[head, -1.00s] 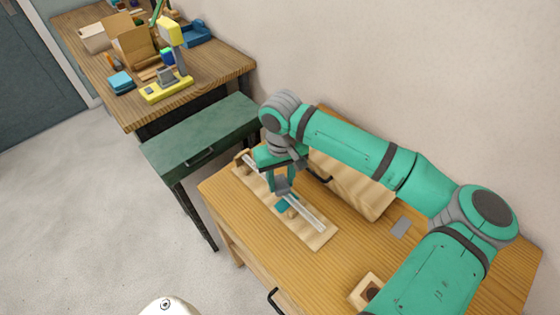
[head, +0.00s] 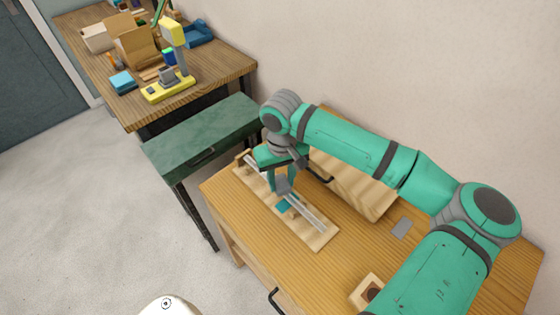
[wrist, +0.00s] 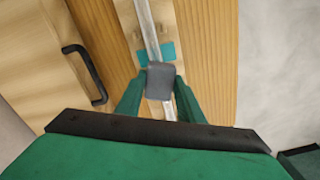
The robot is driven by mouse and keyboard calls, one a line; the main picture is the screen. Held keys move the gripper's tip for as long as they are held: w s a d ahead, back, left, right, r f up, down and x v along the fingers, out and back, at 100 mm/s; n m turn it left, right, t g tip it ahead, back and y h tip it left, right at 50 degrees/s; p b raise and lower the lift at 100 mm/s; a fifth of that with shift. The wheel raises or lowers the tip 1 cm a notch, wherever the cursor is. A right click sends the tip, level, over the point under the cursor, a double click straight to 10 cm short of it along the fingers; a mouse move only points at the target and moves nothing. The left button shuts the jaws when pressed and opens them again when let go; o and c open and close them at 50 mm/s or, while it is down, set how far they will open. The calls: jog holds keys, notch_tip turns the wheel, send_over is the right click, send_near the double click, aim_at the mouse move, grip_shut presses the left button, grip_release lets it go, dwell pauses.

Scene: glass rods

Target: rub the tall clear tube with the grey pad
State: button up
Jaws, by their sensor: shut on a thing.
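The tall clear tube (head: 309,215) lies lengthwise along a pale wooden board (head: 322,238) on the table. It also shows in the wrist view (wrist: 149,27), running under my gripper. My gripper (wrist: 157,88) is shut on the grey pad (wrist: 160,80), which sits between its green fingertips. In the head view the pad (head: 283,184) is over the tube, partway along it. The pad hides a piece of the tube; I cannot tell whether they touch. A teal patch (wrist: 167,52) lies on the board beside and under the tube, just past the pad.
A wooden box with a black handle (wrist: 84,73) stands close beside the board. A flat grey piece (head: 401,228) and a wooden block with a dark hole (head: 369,290) lie nearer my arm. A green cabinet (head: 200,140) and a cluttered bench (head: 220,65) stand beyond.

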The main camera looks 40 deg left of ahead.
jog(key=shift+r, duration=4.05)
